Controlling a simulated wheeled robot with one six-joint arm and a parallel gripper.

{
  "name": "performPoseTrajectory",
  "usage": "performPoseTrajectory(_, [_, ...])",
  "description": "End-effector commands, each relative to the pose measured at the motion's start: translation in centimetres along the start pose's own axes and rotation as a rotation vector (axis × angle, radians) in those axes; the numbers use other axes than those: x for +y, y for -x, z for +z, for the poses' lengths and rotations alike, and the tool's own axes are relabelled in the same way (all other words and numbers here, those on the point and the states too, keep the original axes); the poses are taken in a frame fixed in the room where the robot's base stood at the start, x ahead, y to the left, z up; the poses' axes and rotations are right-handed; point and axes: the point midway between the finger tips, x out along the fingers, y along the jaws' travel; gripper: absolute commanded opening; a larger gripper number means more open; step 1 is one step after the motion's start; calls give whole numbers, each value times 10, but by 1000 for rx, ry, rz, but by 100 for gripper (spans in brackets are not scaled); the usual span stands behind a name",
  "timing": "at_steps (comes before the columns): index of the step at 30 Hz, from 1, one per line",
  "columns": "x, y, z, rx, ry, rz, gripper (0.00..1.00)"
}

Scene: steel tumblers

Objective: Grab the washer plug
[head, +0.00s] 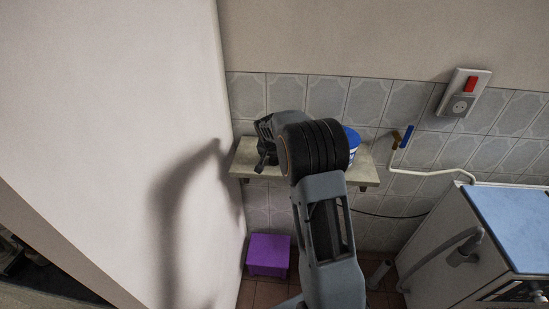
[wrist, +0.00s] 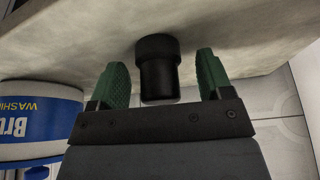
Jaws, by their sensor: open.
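The washer plug, a short black cylinder with a wider collar (wrist: 158,80), stands out against the pale stone-like shelf surface in the wrist view. My gripper (wrist: 158,64) is open, with one green finger on each side of the plug and a visible gap on both sides. The plug appears between the fingers, but I cannot tell how deep it sits. In the head view my gripper (head: 264,145) is at the left part of the wall shelf (head: 366,172). The plug is hidden there behind my arm.
A blue and white tub (wrist: 38,122) stands on the shelf, close to the gripper's left in the wrist view. A wall socket with a red switch (head: 465,95) is at upper right. A blue-topped washer (head: 510,220) stands at right. A purple stool (head: 268,255) is below the shelf.

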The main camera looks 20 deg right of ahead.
Motion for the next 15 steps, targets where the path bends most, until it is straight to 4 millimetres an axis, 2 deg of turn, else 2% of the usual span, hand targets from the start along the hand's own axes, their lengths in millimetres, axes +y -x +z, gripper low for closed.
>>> performPoseTrajectory(2, [0,0,0,0,0,0,72])
performPoseTrajectory(15, [0,0,0,-1,0,0,30])
